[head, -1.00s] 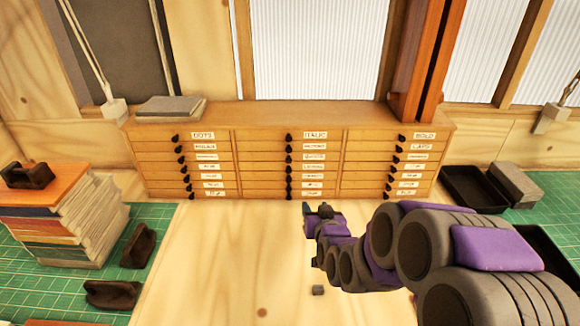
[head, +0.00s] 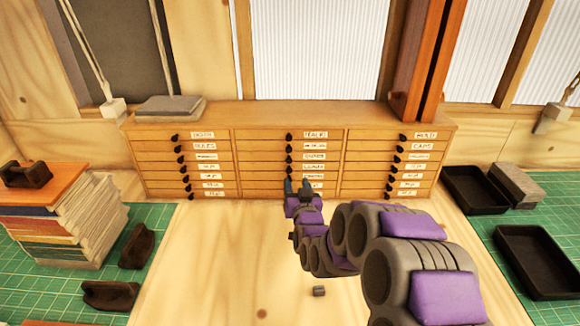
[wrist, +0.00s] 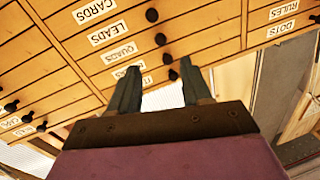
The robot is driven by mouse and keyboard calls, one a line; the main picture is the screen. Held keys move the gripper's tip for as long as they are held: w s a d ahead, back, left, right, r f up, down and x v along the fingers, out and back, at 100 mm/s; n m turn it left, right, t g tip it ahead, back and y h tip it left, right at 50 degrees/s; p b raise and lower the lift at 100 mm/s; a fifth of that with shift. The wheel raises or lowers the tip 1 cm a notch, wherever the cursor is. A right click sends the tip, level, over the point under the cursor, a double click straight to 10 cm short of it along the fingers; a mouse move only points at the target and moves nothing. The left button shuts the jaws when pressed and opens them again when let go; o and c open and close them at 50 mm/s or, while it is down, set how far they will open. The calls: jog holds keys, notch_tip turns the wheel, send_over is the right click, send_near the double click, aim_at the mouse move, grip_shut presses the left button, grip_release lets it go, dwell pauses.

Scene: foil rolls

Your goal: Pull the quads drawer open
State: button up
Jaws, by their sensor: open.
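The quads drawer (wrist: 119,53) is a narrow wooden drawer front with a white QUADS label in the wrist view. Its dark knob (wrist: 160,39) stands out at the right of the label. The front looks flush with its neighbours. It belongs to the middle column of the wooden cabinet (head: 180,121), where the head view labels are hard to read. My gripper (wrist: 158,66) is open and empty, facing the middle column's knobs. The quads knob shows just beyond the fingertips, with neighbouring knobs between them. In the head view my gripper (head: 298,184) covers some lower middle-column drawers.
Other labelled drawers with similar knobs crowd closely around. Books (head: 70,235) and dark holders (head: 138,246) stand at left on a green mat. Black trays (head: 540,262) and a grey block (head: 517,186) lie at right. A small grey cube (head: 319,291) is near my arm. Bare wood lies left of my arm.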

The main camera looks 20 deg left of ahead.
aim_at(289, 162)
jog(key=b+x, duration=0.1)
jog(key=x, duration=0.9)
jog(key=shift+w+a+r, duration=0.1)
jog(key=shift+w+a, duration=0.15)
jog(key=shift+w, duration=0.2)
grip_shut()
dwell(0.4)
